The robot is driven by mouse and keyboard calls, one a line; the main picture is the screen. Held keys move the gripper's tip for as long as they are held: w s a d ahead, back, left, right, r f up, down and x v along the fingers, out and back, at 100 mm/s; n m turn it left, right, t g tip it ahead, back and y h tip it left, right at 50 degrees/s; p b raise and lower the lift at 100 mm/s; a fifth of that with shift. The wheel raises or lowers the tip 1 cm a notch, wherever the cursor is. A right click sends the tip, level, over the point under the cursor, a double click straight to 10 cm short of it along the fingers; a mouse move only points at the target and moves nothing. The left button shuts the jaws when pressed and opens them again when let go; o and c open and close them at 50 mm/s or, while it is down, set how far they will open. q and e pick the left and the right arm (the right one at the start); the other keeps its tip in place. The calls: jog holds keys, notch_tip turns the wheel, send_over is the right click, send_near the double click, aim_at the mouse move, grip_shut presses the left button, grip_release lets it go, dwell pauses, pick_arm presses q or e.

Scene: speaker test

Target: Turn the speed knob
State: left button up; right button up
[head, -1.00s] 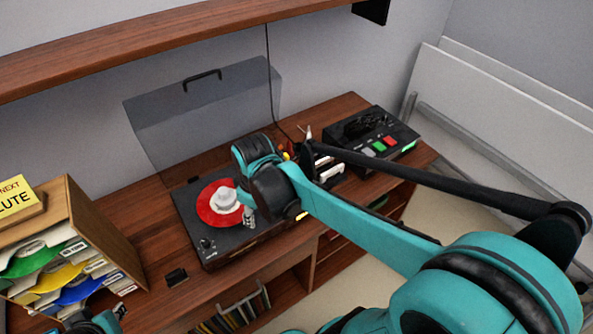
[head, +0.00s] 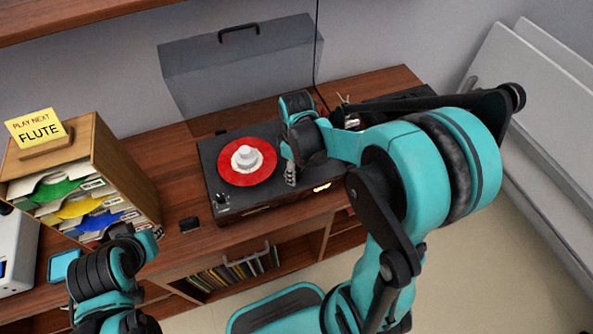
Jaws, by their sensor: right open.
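The record player (head: 262,205) stands on the wooden desk with its grey lid raised. A red record (head: 232,174) with a white piece at its centre lies on it. A small dark knob (head: 222,201) with a light top sits at the player's front left corner; I take it for the speed knob. My right gripper (head: 290,174) is open above the player's right part, right of the record and apart from the knob. Its fingers look narrow and point down. My left arm (head: 108,272) shows at the lower left; its fingers cannot be made out.
A wooden record sorter (head: 125,170) with a yellow "FLUTE" card (head: 38,128) stands left of the player. Records fill a shelf below (head: 235,272). My right arm hides much of the desk's right end.

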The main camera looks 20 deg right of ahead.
grip_shut()
